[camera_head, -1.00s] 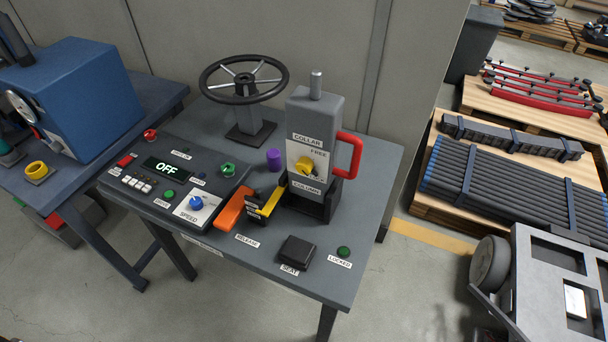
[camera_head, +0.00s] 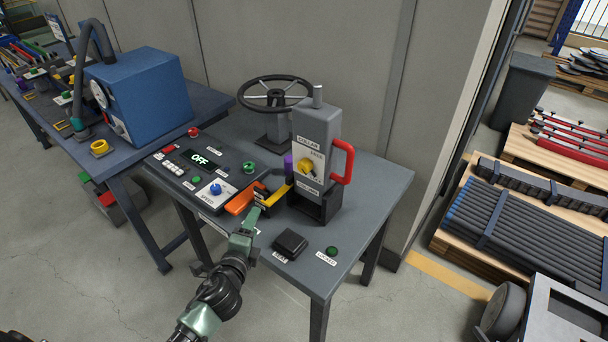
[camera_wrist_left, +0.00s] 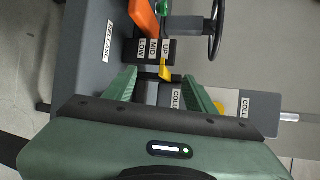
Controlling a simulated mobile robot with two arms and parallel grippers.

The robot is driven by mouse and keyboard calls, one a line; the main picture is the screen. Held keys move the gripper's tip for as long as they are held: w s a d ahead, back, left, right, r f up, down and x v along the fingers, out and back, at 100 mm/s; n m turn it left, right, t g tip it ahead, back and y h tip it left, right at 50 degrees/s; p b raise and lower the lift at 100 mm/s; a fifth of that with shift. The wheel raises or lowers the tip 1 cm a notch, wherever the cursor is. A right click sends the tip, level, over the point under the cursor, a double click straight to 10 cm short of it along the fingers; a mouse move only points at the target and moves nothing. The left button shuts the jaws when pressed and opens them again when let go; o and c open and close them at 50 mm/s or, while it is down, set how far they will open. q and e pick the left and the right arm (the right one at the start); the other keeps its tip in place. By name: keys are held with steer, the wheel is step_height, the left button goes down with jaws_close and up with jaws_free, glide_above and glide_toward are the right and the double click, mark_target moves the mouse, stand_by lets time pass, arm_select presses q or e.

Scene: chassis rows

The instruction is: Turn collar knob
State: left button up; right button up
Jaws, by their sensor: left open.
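The yellow collar knob (camera_head: 305,166) is on the front of the upright grey column (camera_head: 318,128), beside the COLLAR and FREE labels. In the left wrist view only a yellow edge of the knob (camera_wrist_left: 219,107) shows, behind a finger. My left gripper (camera_head: 250,218) is in front of the column, lower and to the left of the knob, apart from it. In the left wrist view its two green fingers (camera_wrist_left: 160,88) are spread, with nothing seen held. A yellow lever (camera_wrist_left: 165,70) by the LOW, MID and UP labels shows beyond the fingers. My right gripper is not in view.
A red handle (camera_head: 349,163) sticks out right of the column. An orange lever (camera_head: 245,199) and a black SEAT pad (camera_head: 289,243) are near my left gripper. A black handwheel (camera_head: 275,93) stands behind.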

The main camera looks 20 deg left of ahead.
arm_select(q)
steer(key=w+d+r+m+t+h, duration=0.25)
steer(key=w+r+m, duration=0.2)
steer(key=m, duration=0.25)
steer(key=m+h, duration=0.6)
steer(key=m, duration=0.6)
glide_toward(302, 169)
steer(key=w, duration=0.2)
steer(key=shift+g, duration=0.25)
steer(key=x, duration=0.7)
steer(key=shift+d+r+p, duration=0.15)
steer(key=shift+d+p, duration=0.15)
steer(key=shift+d, duration=0.05)
jaws_close()
